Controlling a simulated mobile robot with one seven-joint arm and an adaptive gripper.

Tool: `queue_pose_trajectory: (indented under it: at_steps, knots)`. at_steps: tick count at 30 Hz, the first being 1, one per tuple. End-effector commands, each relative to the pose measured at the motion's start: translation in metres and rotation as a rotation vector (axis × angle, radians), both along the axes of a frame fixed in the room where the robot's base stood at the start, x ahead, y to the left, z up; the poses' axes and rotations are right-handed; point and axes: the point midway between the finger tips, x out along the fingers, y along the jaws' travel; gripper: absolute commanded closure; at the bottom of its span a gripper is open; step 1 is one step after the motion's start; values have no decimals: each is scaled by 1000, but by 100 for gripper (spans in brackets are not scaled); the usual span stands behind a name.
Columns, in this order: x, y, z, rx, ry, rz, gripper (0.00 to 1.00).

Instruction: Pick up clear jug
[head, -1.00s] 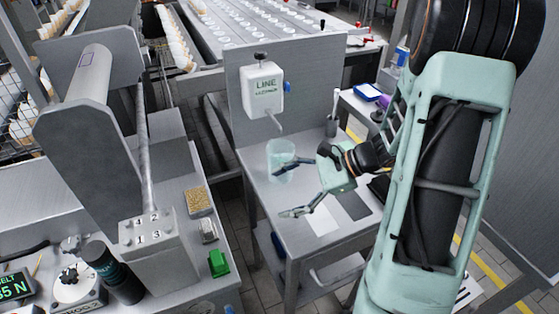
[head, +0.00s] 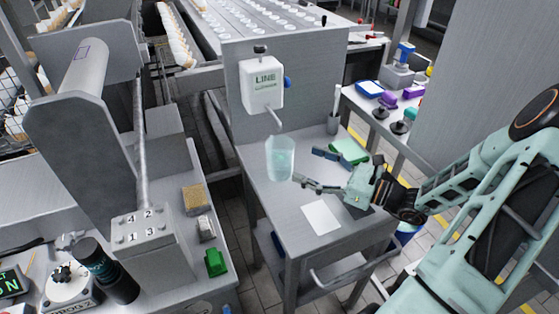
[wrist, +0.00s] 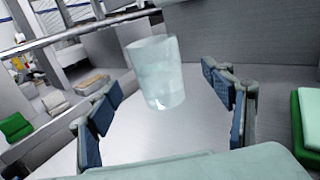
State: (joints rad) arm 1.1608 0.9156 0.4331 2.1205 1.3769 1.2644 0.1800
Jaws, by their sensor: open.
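The clear jug (head: 280,158) is a pale, see-through, bluish vessel. It stands upright at the left side of the small grey metal table (head: 268,217), below the line lubricant dispenser. My gripper (head: 307,166) is open and empty just right of the jug, with its fingers pointing left toward it. In the wrist view the jug (wrist: 157,75) is ahead, roughly centred between the blue-padded fingers (wrist: 162,100) and apart from them. Nothing hides the jug there.
The white dispenser (head: 262,84) hangs on the table's back panel, its spout near the jug. A white sheet (head: 321,217) lies at the table's front, and a green item (head: 350,151) lies behind my gripper. A grey machine (head: 85,140) stands at left.

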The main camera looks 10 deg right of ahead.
Motion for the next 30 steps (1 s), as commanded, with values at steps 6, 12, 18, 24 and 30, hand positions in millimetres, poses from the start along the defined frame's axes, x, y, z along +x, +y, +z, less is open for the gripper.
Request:
queue_pose_trajectory:
  at_steps: [6,12,18,24,30]
  knots:
    - [21,26,-1,-2,1,5,26]
    - [31,38,-3,-2,1,5,26]
    - [49,62,-8,-2,1,6,26]
    - [58,71,-8,-3,1,3,26]
    - [58,71,-8,-4,2,3,28]
